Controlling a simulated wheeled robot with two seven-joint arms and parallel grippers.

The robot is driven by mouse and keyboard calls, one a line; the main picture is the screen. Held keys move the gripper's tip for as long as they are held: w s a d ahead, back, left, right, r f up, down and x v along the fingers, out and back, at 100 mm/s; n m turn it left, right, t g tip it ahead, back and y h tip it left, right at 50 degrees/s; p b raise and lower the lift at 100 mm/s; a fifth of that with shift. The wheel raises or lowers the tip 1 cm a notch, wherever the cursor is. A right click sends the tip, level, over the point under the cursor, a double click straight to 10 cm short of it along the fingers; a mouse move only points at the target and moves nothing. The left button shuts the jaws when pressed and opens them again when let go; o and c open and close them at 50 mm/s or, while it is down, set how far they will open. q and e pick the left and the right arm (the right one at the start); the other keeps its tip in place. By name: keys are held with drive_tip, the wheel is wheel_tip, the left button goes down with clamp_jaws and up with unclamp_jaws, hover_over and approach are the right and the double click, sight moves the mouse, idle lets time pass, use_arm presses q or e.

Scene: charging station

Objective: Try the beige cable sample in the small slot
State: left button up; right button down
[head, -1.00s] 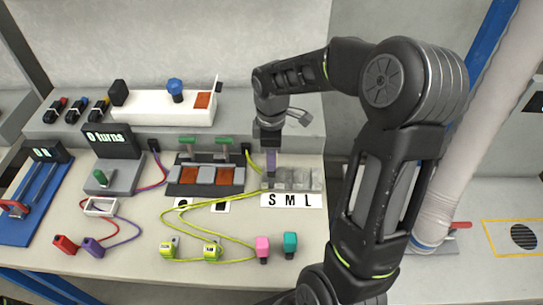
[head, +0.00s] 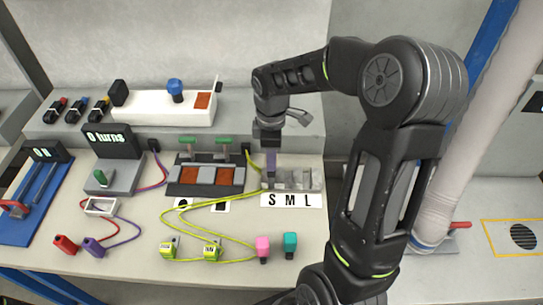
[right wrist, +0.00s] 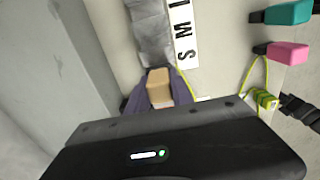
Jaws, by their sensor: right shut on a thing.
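The grey slot block (head: 305,180) stands at the right of the bench behind a white label marked S, M, L (head: 291,200). My right gripper (head: 271,165) points down at the S end of this block, on its left. In the right wrist view its purple fingers (right wrist: 158,95) are shut on the beige cable sample (right wrist: 159,84). The sample is at the end of the grey block (right wrist: 150,35) beside the S. The fingers hide its lower end, so I cannot tell whether it is in the slot. My left gripper is not in view.
Pink (head: 263,246) and teal (head: 290,242) plugs stand in front of the label. Yellow-green plugs (head: 212,251) with a cable lie to their left. A fixture with orange pads (head: 193,176) stands left of the slot block. A grey wall rises behind the bench.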

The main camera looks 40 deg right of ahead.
drive_tip(key=shift+f+b, duration=0.45)
drive_tip(key=shift+f, duration=0.2)
drive_tip(key=c, duration=1.1)
unclamp_jaws()
drive_tip(key=shift+o, duration=0.2)
drive_tip(key=shift+r, duration=0.15)
wheel_tip(320, 180, up, 8)
drive_tip(key=shift+f+b, duration=0.2)
drive_tip(key=shift+b, duration=0.1)
